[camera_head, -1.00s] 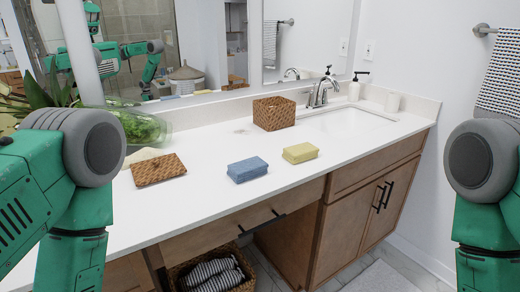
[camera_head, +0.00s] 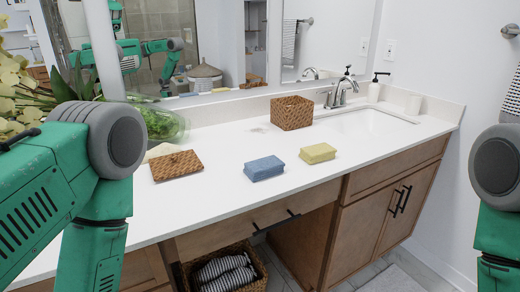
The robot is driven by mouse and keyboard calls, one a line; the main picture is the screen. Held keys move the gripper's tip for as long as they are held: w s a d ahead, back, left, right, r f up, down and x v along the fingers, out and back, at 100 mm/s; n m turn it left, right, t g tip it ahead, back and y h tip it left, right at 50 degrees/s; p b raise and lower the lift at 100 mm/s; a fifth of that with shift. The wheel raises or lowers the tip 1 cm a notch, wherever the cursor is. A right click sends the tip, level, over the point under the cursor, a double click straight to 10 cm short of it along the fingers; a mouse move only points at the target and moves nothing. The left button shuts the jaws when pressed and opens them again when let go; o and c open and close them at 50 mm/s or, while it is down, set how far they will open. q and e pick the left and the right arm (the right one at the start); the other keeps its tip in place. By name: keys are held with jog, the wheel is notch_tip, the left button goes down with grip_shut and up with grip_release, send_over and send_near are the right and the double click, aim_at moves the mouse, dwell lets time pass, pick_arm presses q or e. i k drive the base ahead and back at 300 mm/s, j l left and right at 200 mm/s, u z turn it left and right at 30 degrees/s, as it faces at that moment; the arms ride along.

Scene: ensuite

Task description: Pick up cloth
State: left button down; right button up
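A folded blue cloth (camera_head: 264,168) lies on the white counter (camera_head: 230,205) near its front edge. A folded yellow cloth (camera_head: 317,153) lies just to its right, a small gap apart. My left arm comes in from the left and my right arm from the right, both green with grey joints. Neither gripper shows; both are outside the view. Nothing touches the two cloths.
A woven basket (camera_head: 291,112) stands behind the cloths, and a flat woven lid (camera_head: 176,165) lies to their left. A sink (camera_head: 366,122) with a faucet (camera_head: 345,90) is at right. Striped towels (camera_head: 224,270) sit in a basket below. A plant is at far left.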

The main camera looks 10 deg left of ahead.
aim_at(259, 170)
jog(key=i+j+z, duration=0.1)
jog(key=z, duration=0.25)
jog(key=i+j+z, duration=0.1)
jog(key=z, duration=0.25)
jog(key=j+z, duration=0.3)
